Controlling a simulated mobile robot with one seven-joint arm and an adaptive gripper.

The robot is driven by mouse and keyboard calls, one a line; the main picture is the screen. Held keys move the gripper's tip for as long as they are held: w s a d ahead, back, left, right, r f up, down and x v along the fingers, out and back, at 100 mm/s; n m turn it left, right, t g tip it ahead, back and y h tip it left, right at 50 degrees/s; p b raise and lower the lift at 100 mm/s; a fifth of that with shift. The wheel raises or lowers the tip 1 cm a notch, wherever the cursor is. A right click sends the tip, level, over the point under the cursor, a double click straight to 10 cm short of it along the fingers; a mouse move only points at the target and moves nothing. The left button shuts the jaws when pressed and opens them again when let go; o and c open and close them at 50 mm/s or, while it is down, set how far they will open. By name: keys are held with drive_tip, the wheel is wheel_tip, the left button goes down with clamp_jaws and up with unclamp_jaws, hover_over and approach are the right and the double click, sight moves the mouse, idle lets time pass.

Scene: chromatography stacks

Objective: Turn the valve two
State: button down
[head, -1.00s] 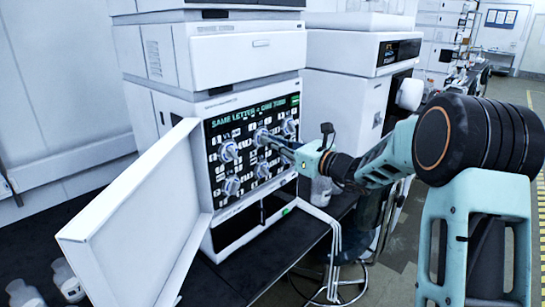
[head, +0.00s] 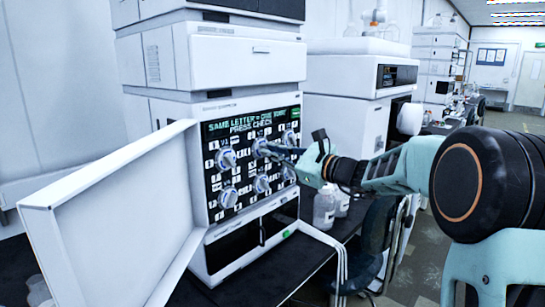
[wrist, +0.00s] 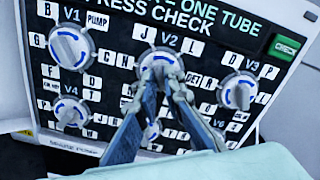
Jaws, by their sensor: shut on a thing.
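Valve V2 (wrist: 158,60) is a round white knob with blue marks, in the middle of the upper row on the black panel (wrist: 205,52). It also shows in the head view (head: 261,145). My gripper (wrist: 161,80) reaches it from the front, with its two blue-grey fingers on the lower part of the knob. In the head view my gripper (head: 272,152) comes from the right. The fingers are shut on the knob and hide part of it. Letter labels surround the knob. The screen (head: 250,124) reads "SAME LETTER = ONE TUBE" and "PRESS CHECK".
Valves V1 (wrist: 69,44) and V3 (wrist: 238,92) flank V2. V4 (wrist: 69,112), V5 (wrist: 150,131) and V6 (wrist: 217,136) sit below. A green CHECK button (wrist: 286,47) is at the upper right. An open white door (head: 120,215) stands left; bottles (head: 325,206) stand right.

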idle(0.3)
drive_tip(key=c, duration=2)
unclamp_jaws()
drive_tip(key=shift+c, duration=0.2)
drive_tip(key=v, duration=1.2)
